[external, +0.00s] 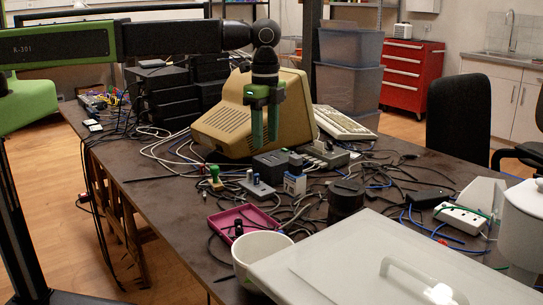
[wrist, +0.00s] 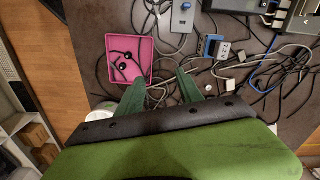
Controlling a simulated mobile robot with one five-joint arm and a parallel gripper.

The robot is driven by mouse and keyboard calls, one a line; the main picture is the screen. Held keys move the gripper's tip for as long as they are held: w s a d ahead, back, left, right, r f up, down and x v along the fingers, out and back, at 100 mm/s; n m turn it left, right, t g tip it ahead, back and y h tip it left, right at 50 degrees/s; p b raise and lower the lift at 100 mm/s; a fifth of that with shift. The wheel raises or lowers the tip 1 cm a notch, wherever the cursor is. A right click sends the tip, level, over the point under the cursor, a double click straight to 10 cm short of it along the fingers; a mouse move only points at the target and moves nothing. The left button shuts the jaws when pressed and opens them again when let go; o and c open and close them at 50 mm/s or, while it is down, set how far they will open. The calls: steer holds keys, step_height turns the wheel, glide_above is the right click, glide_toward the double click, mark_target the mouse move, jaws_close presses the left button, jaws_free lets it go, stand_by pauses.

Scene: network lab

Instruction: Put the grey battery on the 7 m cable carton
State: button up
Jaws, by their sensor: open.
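My gripper (external: 265,138) points down above the cluttered table, in front of the beige monitor. Its green fingers are apart and hold nothing; they also show in the wrist view (wrist: 161,88). A small blue-and-white carton (external: 295,185) stands below and to the right of my gripper; it also shows in the wrist view (wrist: 214,47). Its print is too small to read, so I cannot tell whether it is the 7 m one.
A pink tray (external: 227,217) with dark bits in it, a grey box with a knob (external: 258,188), a dark cylinder (external: 346,198) and a white cup (external: 260,246) stand nearby. The monitor (external: 222,127) is close behind my fingers. Loose cables cover much of the table.

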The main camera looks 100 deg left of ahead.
steer(key=s+d+n, duration=0.5)
steer(key=s+d, duration=1.1)
steer(key=s, duration=0.1)
steer(key=shift+n, duration=0.4)
